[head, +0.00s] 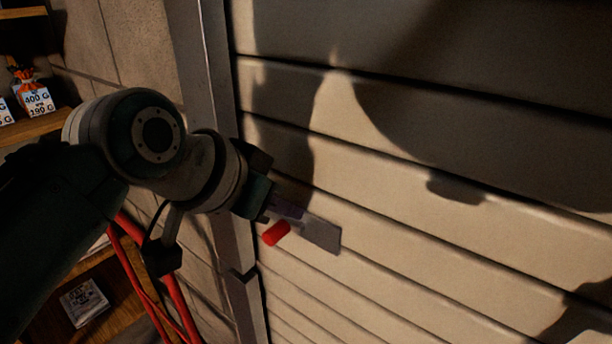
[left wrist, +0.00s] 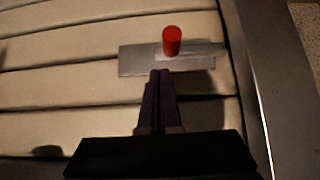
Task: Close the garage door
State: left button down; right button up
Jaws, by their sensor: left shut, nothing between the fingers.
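The garage door (head: 420,130) fills the right of the head view as pale horizontal panels. The same door panels (left wrist: 60,95) fill much of the left wrist view. A grey metal plate (head: 322,235) with a red knob (head: 276,233) is on the door near its left edge. In the left wrist view the plate (left wrist: 135,60) and red knob (left wrist: 172,41) lie just beyond my fingertips. My left gripper (head: 292,212) is shut and empty, close by the plate; I cannot tell if it touches. It also shows in the left wrist view (left wrist: 162,74). My right gripper is not in view.
A metal door frame post (head: 205,90) runs down beside the door. Left of it are a block wall (head: 135,45) and wooden shelves (head: 40,127) holding price-tagged goods (head: 37,100). Red tubing (head: 150,285) hangs below my left arm. Shadows cover part of the door.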

pick_arm(q)
jog(key=shift+f, duration=0.6)
